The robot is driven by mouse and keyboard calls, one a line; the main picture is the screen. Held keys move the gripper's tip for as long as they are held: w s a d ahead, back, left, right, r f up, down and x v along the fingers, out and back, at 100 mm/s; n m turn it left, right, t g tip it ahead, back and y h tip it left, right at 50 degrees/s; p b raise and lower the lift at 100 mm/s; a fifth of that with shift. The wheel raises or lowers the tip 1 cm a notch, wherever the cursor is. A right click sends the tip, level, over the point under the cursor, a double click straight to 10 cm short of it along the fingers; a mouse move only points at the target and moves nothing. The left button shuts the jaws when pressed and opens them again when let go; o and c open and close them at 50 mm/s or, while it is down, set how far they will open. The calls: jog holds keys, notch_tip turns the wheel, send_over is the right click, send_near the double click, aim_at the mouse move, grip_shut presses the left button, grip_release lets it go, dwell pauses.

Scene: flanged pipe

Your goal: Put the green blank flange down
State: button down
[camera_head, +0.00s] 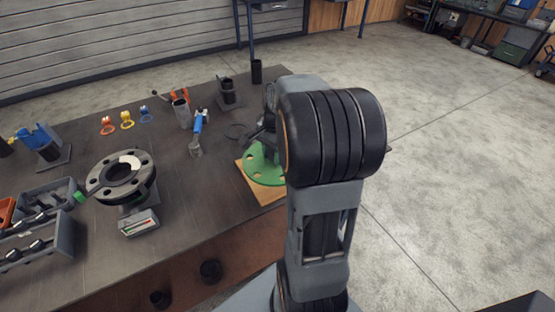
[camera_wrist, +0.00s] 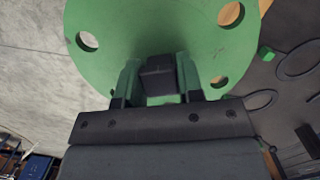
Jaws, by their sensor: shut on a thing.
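The green blank flange (camera_head: 260,172) is a flat round disc with bolt holes, over a wooden board (camera_head: 268,192) on the workbench. I cannot tell whether it touches the board. In the wrist view the flange (camera_wrist: 105,40) fills the upper middle, with a dark block-shaped handle (camera_wrist: 158,76) at its centre. My gripper (camera_wrist: 158,82) is shut on this handle, one finger on each side. In the head view my gripper (camera_head: 266,138) is above the flange, and my arm hides the flange's right part.
A dark pipe flange (camera_head: 122,178) stands on the bench at left, with a small gauge box (camera_head: 139,223) before it. Grey bins (camera_head: 60,238) stand at far left. A blue-handled tool (camera_head: 197,128), a grey cup (camera_head: 181,113) and coloured rings (camera_head: 127,120) are farther back. Bare bench lies between.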

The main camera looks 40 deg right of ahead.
jog(key=w+d+f, duration=0.1)
jog(key=f, duration=0.1)
jog(key=w+d+f, duration=0.1)
jog(key=d+f, duration=0.1)
jog(key=w+d+f, duration=0.1)
jog(key=w+f, duration=0.1)
jog(key=shift+d+f, duration=0.15)
jog(key=shift+d, duration=0.2)
jog(key=shift+f, duration=1.55)
jog(key=shift+f, duration=0.15)
jog(key=c, duration=0.8)
grip_release()
jog(key=shift+s+f, duration=0.1)
